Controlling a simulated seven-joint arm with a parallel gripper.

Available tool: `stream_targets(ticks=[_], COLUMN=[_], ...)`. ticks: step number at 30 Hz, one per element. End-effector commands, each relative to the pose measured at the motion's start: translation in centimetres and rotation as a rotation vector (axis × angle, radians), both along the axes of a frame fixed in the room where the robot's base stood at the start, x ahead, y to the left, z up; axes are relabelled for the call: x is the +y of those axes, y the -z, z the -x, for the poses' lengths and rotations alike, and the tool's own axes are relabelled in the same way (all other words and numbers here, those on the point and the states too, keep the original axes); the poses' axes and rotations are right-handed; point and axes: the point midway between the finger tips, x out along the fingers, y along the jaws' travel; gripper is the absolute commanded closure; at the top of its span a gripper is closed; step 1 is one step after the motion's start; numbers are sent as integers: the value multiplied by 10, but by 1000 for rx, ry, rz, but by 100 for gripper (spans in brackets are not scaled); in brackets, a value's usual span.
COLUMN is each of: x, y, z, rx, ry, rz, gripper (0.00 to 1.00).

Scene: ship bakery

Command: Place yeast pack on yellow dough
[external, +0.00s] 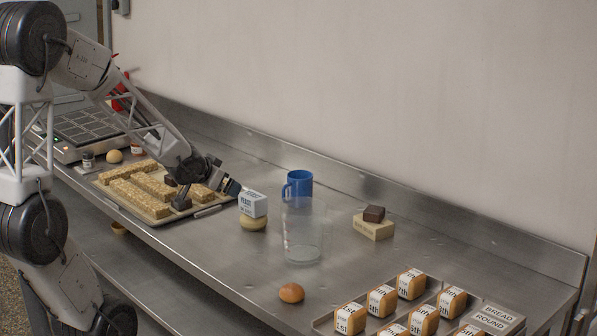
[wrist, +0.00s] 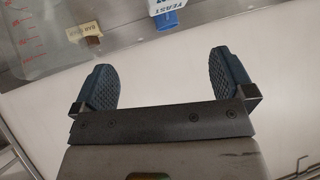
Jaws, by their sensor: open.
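The yeast pack (external: 253,204) is a small white-and-grey block with dark lettering. In the external view it sits on top of the round yellow dough (external: 252,223), roughly level. The pack's lettered face (wrist: 162,7) also shows at the top edge of the wrist view, partly cut off; the dough is not visible there. My gripper (external: 208,194) is just left of the pack, tilted, with its jaws spread and nothing between them. In the wrist view both dark fingertips (wrist: 163,78) are wide apart and empty.
A clear beaker (external: 302,240) and blue mug (external: 299,184) stand right of the dough. A tray (external: 150,217) of oat bars lies left. A pale block (external: 373,228) carries a dark block (external: 374,213). A brown ball (external: 291,293) and tray of labelled loaves (external: 325,325) are in front.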

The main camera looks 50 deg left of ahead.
Motion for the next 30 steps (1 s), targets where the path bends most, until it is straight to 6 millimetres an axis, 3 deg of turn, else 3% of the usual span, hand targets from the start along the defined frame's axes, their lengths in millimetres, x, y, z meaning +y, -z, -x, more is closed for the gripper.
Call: stream_targets(ticks=[8,21,25,30], x=[-59,-161,-179,-189], y=[-35,-71,-77,-80], z=[50,167,191,206], rx=[204,562,630,672], ry=[-43,58,99,125], rz=[18,151,182,199], gripper=[0,0,0,0])
